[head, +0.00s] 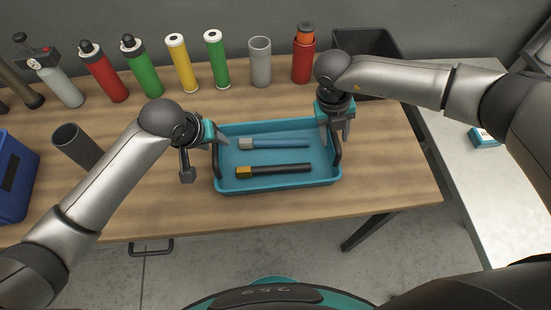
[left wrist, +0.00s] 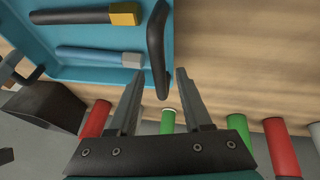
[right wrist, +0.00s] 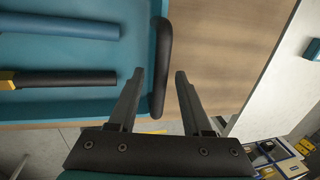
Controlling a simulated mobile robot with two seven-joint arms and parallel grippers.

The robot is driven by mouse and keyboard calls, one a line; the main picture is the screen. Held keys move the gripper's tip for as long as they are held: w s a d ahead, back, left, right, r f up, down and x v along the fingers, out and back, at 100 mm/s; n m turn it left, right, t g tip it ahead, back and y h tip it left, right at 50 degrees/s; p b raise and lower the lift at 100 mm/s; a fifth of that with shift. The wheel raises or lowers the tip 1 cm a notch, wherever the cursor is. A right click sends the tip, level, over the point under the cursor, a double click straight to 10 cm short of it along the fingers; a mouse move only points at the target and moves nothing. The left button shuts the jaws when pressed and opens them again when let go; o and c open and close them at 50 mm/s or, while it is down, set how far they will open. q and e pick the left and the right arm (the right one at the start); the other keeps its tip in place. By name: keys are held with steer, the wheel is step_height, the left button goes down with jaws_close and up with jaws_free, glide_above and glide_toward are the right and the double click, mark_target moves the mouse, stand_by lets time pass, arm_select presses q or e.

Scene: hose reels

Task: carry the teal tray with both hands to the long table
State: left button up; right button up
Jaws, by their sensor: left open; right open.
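The teal tray (head: 290,186) sits on the wooden table and holds a blue rod with a grey end (head: 275,143) and a black rod with a yellow end (head: 275,170). It has a dark handle at each end. My left gripper (head: 205,155) is open at the left handle (head: 216,162); in the left wrist view the handle (left wrist: 157,45) lies between the finger lines. My right gripper (head: 335,137) is open at the right handle (head: 338,152); in the right wrist view that handle (right wrist: 162,60) shows between the fingers. Neither gripper is closed on its handle.
Several bottles and cylinders, such as a red one (head: 103,75) and a grey one (head: 260,65), line the back of the wooden table (head: 390,185). A black bin (head: 390,45) stands behind right. A white table (head: 490,195) with a teal box (head: 484,137) lies right. A blue crate (head: 12,190) is left.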

arm_select(q)
steer(key=v, duration=1)
arm_select(e)
step_height(320, 180, up, 12)
steer(key=a, duration=0.2)
steer(key=shift+a, duration=0.2)
arm_select(q)
steer(key=shift+r, duration=0.15)
steer(key=p+v, duration=0.7)
steer(key=p, duration=0.2)
arm_select(e)
step_height(320, 180, up, 9)
steer(key=shift+r, duration=0.15)
arm_select(q)
steer(key=s+a+p, duration=0.2)
steer(key=a, duration=0.3)
steer(key=shift+s+a, duration=0.25)
arm_select(e)
steer(key=shift+r, duration=0.8)
